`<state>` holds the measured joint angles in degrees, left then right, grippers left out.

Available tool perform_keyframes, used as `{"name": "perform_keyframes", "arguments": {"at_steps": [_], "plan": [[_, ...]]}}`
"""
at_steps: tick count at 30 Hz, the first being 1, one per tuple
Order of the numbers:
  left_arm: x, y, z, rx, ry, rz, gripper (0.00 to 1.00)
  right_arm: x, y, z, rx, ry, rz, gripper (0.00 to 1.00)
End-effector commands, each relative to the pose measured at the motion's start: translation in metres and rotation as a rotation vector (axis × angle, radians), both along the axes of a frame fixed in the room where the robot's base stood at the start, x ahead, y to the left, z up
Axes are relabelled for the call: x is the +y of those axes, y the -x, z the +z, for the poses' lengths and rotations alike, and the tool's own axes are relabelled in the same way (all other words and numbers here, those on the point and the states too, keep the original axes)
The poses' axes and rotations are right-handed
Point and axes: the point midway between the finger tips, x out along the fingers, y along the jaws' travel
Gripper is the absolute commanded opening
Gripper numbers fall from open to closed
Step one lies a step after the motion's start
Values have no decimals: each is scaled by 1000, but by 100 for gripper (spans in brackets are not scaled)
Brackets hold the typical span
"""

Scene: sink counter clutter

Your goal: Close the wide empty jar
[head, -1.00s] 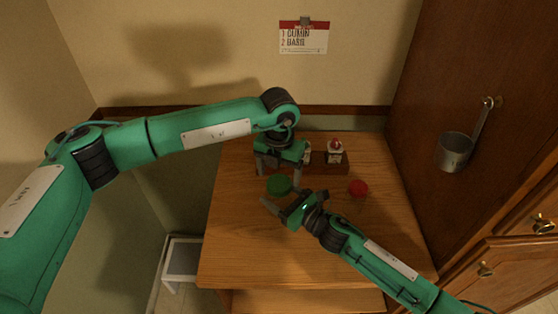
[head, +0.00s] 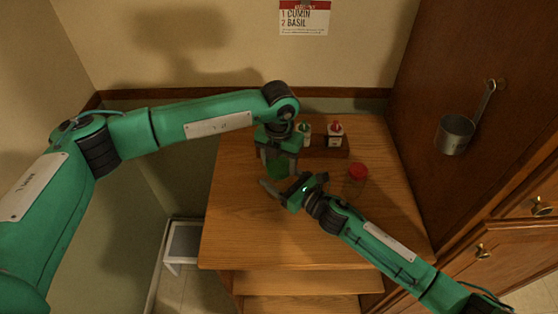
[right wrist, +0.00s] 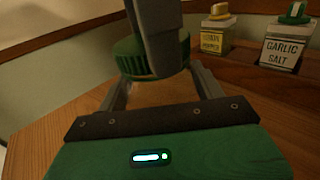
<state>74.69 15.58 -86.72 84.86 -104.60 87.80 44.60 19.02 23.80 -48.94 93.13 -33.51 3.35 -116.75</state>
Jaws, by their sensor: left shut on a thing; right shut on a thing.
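The wide jar's green lid (head: 278,169) shows in the head view near the back middle of the wooden counter. It also shows in the right wrist view (right wrist: 135,58), level above the right gripper's fingers. My left gripper (head: 279,163) comes down from above and is shut on the lid; one finger crosses the lid in the right wrist view. My right gripper (head: 286,183) is shut around the clear, hard-to-see jar body just below the lid, its fingers (right wrist: 160,88) on either side. Whether the lid sits fully on the rim I cannot tell.
A clear jar with a red lid (head: 357,171) stands to the right of my right gripper. A wooden rack (head: 328,152) at the back holds small spice bottles, one labelled garlic salt (right wrist: 284,52). The counter front (head: 290,235) is clear. A metal cup (head: 455,134) hangs at right.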

Motion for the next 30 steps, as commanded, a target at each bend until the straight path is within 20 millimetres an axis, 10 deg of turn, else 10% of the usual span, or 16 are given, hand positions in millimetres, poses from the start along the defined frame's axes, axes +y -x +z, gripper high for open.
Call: {"name": "perform_keyframes", "arguments": {"at_steps": [18, 23, 24, 30], "plan": [[0, 0, 0, 0, -1, -929, 31, 0, 0, 0, 0, 0, 0, 4], [0, 0, -1, 0, 0, -951, 31, 0, 0, 0, 0, 0, 0, 4], [0, 0, -1, 0, 0, -951, 63, 0, 0, 0, 0, 0, 0, 4], [0, 0, -1, 0, 0, -949, 84, 0, 0, 0, 0, 0, 0, 4]]}}
